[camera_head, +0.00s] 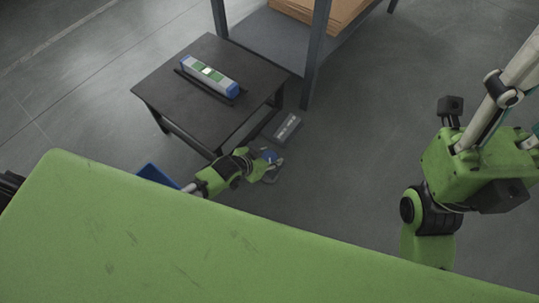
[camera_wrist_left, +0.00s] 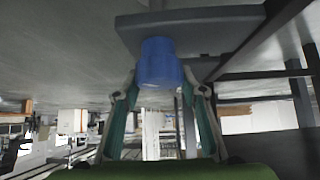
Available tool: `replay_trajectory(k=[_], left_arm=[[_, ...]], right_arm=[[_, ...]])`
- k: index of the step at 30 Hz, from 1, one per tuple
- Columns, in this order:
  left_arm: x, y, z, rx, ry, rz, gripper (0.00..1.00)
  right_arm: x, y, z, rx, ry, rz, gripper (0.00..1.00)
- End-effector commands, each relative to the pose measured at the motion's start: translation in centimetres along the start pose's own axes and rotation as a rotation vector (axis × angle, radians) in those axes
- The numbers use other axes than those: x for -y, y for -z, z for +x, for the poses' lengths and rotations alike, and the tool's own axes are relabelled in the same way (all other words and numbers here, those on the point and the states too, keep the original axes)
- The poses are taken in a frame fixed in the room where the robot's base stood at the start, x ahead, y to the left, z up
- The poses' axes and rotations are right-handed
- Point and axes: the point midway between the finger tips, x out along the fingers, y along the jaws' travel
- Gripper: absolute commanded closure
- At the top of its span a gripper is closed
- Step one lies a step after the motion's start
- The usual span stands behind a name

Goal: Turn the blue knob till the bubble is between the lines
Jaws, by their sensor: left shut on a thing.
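The blue knob (camera_head: 268,155) is low beside the black table, partly hidden by my left gripper (camera_head: 273,168). In the left wrist view the blue knob (camera_wrist_left: 160,62) sits on a grey plate (camera_wrist_left: 190,28), between the two fingers of my left gripper (camera_wrist_left: 160,88), which is shut on it. The spirit level (camera_head: 210,76) lies on the black table, silver with blue ends and green windows. A pale patch shows near its middle; bubble and lines are too small to tell apart. My right arm is at the right; its gripper does not show.
The black table (camera_head: 160,90) stands on grey floor. A shelf rack (camera_head: 316,50) with a cardboard box (camera_head: 325,10) stands behind. A blue object (camera_head: 155,174) is partly hidden at lower left.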

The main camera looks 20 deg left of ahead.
Motion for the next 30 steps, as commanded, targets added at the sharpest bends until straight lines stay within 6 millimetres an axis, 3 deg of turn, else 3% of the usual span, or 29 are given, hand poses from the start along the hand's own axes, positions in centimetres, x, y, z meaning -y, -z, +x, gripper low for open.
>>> replay_trajectory(k=[4, 5, 6, 20, 30], left_arm=[[-0.2, 0.2, 0.0, -0.004, -0.002, -0.003, 0.83], [-0.2, 0.2, 0.0, -0.004, -0.002, -0.003, 0.54], [-0.2, 0.2, 0.0, -0.004, -0.002, -0.003, 0.45], [0.0, 0.0, -0.5, 0.0, 0.001, -0.002, 0.45], [0.0, 0.0, -5.1, -0.002, 0.0, -0.001, 0.45]], right_arm=[[0.0, 0.0, 0.0, 0.0, 0.0, 0.0, 0.53], [0.0, 0.0, 0.0, 0.0, 0.0, 0.0, 0.53], [0.0, 0.0, 0.0, 0.0, 0.0, 0.0, 0.53], [0.0, 0.0, 0.1, -0.001, 0.001, -0.001, 0.53], [0.0, 0.0, 0.0, -0.001, 0.001, 0.0, 0.53]])
